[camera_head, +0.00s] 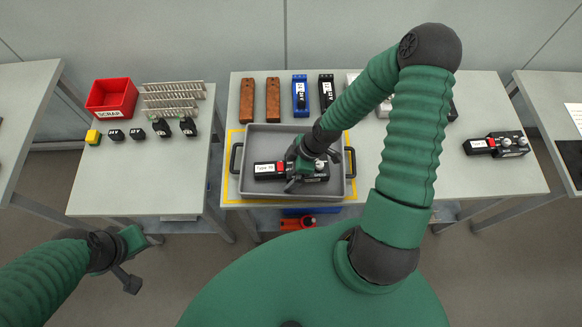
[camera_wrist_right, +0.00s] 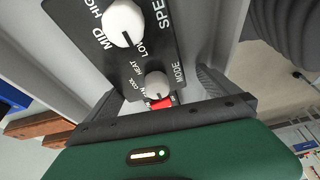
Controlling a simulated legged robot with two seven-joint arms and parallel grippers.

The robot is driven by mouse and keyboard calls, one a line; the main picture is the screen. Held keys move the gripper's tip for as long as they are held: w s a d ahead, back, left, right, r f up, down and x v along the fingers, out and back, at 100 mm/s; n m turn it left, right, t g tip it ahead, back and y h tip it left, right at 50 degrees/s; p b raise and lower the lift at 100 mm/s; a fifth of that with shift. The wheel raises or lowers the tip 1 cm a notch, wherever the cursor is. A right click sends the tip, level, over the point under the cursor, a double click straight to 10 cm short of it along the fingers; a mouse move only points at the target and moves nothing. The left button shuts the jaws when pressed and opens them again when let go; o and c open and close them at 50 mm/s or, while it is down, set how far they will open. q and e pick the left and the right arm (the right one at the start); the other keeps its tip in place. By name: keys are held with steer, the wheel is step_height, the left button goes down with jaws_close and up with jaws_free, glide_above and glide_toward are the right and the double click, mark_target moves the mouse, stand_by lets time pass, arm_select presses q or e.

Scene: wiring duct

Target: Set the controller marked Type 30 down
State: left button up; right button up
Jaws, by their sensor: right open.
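A black controller (camera_head: 268,171) with a white label, a red switch and white knobs lies in the grey tray (camera_head: 255,137). Its label seems to read Type 30, though it is small. My right gripper (camera_head: 308,176) is over the controller's knob end and hides part of it. In the right wrist view the controller's knob face (camera_wrist_right: 145,62) shows, with the open fingers (camera_wrist_right: 160,95) on either side. Whether a finger touches it I cannot tell. My left gripper (camera_head: 130,265) hangs at the lower left, away from the tables, and its jaws are unclear.
The tray stands on a yellow-marked area (camera_head: 233,190). Behind it are brown blocks (camera_head: 273,98), a blue device (camera_head: 300,95) and a black one (camera_head: 326,92). Another controller (camera_head: 497,145) lies at the right. A red scrap bin (camera_head: 112,97) stands on the left table.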

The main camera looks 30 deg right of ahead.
steer(key=shift+d+r, duration=0.1)
steer(key=shift+r, duration=0.5)
steer(key=v, duration=0.3)
steer(key=d+p+v, duration=0.1)
steer(key=v, duration=0.2)
steer(key=d+p+v, duration=0.1)
steer(key=v, duration=0.3)
steer(key=shift+s+d+f, duration=0.1)
steer(key=shift+f, duration=0.15)
arm_select(q)
steer(key=r, duration=0.2)
steer(key=shift+s+d+r, duration=0.15)
steer(key=shift+d+r, duration=0.15)
steer(key=shift+r, duration=0.05)
arm_select(e)
steer(key=s+a+r+m+h, duration=0.2)
steer(key=a+r+m+h, duration=0.1)
steer(key=a+r+m, duration=0.6)
steer(key=shift+s+a+r+m+h, duration=0.2)
steer(key=shift+r+m+h, duration=0.2)
steer(key=shift+r+m, duration=0.5)
